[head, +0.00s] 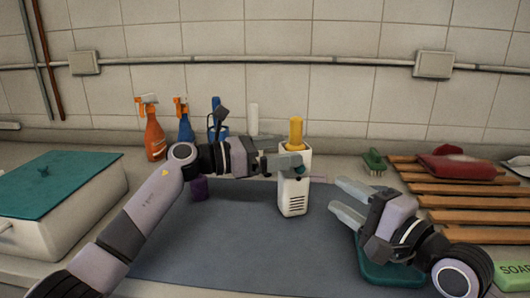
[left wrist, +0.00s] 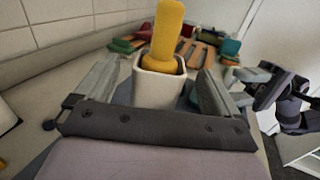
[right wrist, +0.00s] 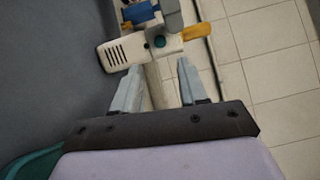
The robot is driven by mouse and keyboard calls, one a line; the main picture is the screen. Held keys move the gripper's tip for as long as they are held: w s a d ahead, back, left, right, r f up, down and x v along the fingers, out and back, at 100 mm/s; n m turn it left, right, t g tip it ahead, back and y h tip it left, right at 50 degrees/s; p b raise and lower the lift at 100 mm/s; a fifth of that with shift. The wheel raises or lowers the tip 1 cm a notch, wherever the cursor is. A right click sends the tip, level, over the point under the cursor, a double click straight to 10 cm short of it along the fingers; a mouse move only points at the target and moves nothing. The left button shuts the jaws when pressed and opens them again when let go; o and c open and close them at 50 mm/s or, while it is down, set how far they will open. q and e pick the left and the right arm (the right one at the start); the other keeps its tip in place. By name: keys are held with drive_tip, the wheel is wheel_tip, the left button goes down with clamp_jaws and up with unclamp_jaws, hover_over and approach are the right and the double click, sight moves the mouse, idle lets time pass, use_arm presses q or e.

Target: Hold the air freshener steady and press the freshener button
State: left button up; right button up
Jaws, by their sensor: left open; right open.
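The air freshener is a white box (head: 293,198) with a yellow cylinder (head: 296,130) on top, upright on the grey mat. In the left wrist view the white box (left wrist: 160,88) stands between my open left fingers, with visible gaps beside it. My left gripper (head: 283,164) is at its upper part. My right gripper (head: 343,203) is open and empty, right of the freshener and apart from it. In the right wrist view a round dark teal button (right wrist: 160,41) shows on the white face, just beyond my right gripper (right wrist: 159,68). The left gripper partly covers the freshener in the head view.
Spray bottles, orange (head: 154,138) and blue (head: 185,130), stand by the back wall. A teal-topped box (head: 55,185) is at left. A wooden rack (head: 455,188) with a red item (head: 458,165) and a green brush (head: 373,160) are at right. The mat's (head: 240,250) front is clear.

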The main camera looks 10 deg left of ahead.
use_arm(q)
drive_tip(key=shift+x, duration=1.8)
drive_tip(key=c, duration=1.3)
use_arm(e)
drive_tip(key=shift+c, duration=0.3)
use_arm(q)
drive_tip(key=shift+c, duration=0.2)
use_arm(e)
clamp_jaws()
